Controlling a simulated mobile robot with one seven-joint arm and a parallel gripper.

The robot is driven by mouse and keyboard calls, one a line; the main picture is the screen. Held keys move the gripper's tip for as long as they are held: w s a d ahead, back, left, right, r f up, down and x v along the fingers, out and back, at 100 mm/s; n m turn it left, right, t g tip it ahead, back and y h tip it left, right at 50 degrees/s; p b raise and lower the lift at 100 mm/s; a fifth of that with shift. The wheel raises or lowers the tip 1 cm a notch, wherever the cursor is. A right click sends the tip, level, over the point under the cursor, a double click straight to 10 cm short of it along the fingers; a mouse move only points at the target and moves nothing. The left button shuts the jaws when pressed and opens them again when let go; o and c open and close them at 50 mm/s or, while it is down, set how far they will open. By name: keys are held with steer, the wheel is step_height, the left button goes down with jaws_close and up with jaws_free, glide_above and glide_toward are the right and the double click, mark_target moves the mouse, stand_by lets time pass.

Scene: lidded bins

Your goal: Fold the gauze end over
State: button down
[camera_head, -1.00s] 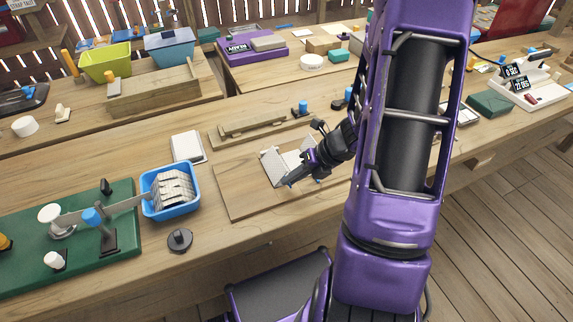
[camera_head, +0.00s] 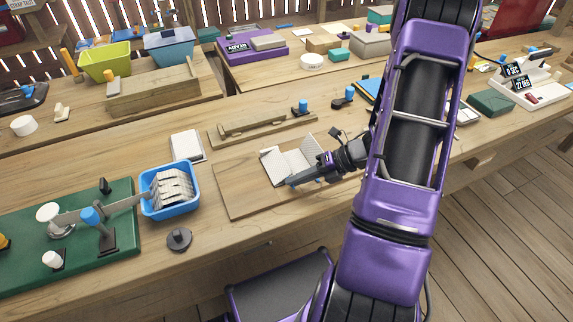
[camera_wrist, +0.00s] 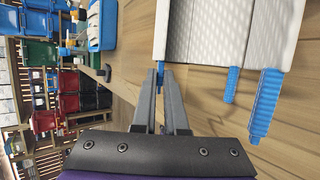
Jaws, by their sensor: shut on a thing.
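The white textured gauze (camera_head: 306,160) lies on a wooden board (camera_head: 236,204) on the bench, with fold lines between its panels. It also shows in the wrist view (camera_wrist: 243,35), with blue tabs (camera_wrist: 264,104) along its near edge. My gripper (camera_head: 292,183) is at the gauze's near edge. In the wrist view my gripper (camera_wrist: 160,70) has its fingers closed on a small blue tab at the gauze's left end. The fingers hide most of that tab.
A blue tray (camera_head: 164,212) of folded white pieces stands left of the board. A dark round knob (camera_head: 179,239) sits in front of it. A wooden bar fixture (camera_head: 252,128) lies behind the board. The board's left part is clear.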

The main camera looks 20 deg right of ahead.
steer(key=c, duration=0.9)
jaws_free()
steer(key=shift+d, duration=0.1)
steer(key=shift+p+v, duration=0.9)
steer(key=shift+v, duration=0.85)
steer(key=shift+r, duration=0.1)
